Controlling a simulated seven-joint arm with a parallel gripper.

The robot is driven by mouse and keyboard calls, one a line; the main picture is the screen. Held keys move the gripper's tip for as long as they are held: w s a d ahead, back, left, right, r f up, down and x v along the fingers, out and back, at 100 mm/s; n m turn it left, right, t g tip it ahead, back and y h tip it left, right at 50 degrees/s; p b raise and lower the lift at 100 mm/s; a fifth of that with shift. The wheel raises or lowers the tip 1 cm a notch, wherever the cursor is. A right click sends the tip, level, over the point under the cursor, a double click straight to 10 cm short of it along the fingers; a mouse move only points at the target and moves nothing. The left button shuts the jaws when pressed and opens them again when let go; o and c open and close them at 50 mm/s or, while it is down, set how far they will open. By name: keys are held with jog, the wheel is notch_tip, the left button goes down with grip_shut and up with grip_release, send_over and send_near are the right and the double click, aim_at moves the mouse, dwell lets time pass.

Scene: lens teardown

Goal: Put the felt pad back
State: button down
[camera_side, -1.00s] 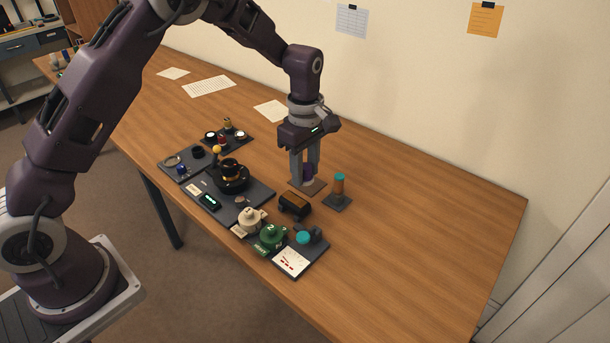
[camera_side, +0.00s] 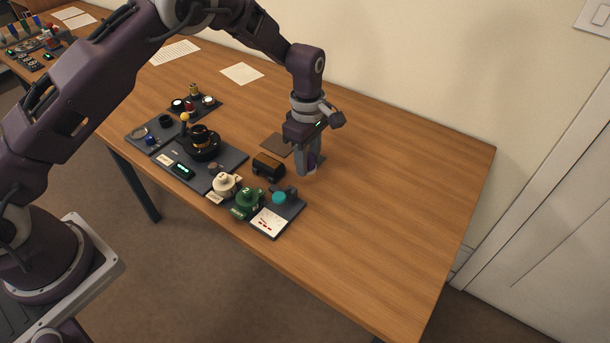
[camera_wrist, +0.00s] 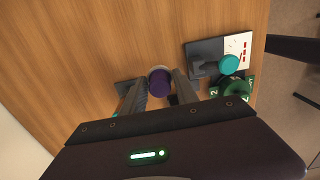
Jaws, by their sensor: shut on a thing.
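My gripper (camera_side: 307,171) is low over the table, to the right of a flat brown square (camera_side: 277,145). Its fingers are shut on a purple cylinder (camera_wrist: 160,84), which has a pale rim in the wrist view; little of it shows from the side. I cannot tell for sure whether this cylinder or another item is the felt pad. The brown square lies flat with nothing on it. A dark stand (camera_wrist: 130,86) is beside the fingers, mostly hidden; a bit of teal (camera_wrist: 118,117) shows by it.
A black block with a brown top (camera_side: 268,166) stands left of my gripper. A dark tray (camera_side: 228,163) holds a black ringed part (camera_side: 202,142). The table's right side is clear.

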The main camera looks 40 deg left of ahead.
aim_at(308, 185)
notch_tip(308, 185, down, 5)
jog(key=shift+f, duration=0.15)
jog(key=shift+f, duration=0.15)
jog(key=c, duration=0.9)
grip_release()
notch_tip(308, 185, up, 12)
jog(key=shift+a+r, duration=0.15)
jog(key=shift+r, duration=0.1)
